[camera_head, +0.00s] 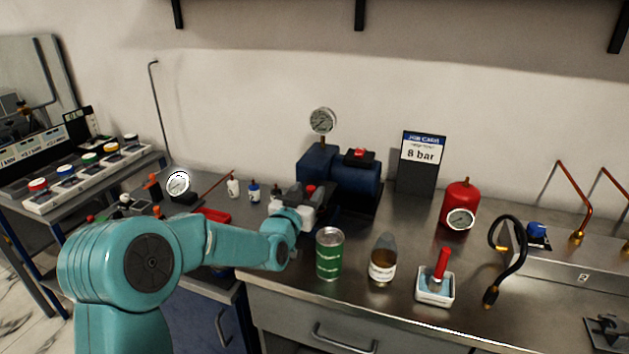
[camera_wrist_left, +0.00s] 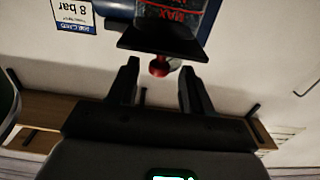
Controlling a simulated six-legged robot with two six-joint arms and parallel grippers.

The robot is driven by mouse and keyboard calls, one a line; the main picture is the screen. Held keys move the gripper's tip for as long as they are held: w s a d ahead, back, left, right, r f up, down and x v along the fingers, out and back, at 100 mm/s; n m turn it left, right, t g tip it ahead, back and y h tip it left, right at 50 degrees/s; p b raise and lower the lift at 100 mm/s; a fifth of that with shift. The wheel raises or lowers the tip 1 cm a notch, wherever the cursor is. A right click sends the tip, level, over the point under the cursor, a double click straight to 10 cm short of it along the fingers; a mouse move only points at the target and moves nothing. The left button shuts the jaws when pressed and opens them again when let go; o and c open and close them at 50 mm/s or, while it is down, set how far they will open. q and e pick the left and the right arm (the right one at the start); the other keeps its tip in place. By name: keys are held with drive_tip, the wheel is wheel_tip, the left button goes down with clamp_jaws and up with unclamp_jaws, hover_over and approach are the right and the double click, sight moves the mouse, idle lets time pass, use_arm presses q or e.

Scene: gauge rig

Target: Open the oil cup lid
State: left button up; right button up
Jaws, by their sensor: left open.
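In the left wrist view, which is upside down, the clear oil cup (camera_wrist_left: 178,16) with red MAX lettering shows at the top. Its flat black lid (camera_wrist_left: 160,42) lies across the cup's end, and a small red knob (camera_wrist_left: 158,67) sticks out from the lid. My left gripper (camera_wrist_left: 157,75) is open, with one finger on each side of the knob; I see gaps to both. In the head view my left arm (camera_head: 235,245) reaches to the front of the blue pump (camera_head: 350,178), and the wrist hides most of the cup. The right gripper is not in view.
On the steel bench stand a green can (camera_head: 329,256), a brown-filled jar (camera_head: 383,262), a white tray (camera_head: 436,296) with a red-handled tool, a red tank (camera_head: 459,202) and a job card (camera_head: 420,165) reading 8 bar. A gauge (camera_head: 322,121) rises above the pump.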

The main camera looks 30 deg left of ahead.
use_arm(q)
drive_tip(key=x, duration=0.4)
drive_tip(key=shift+w+d, duration=0.1)
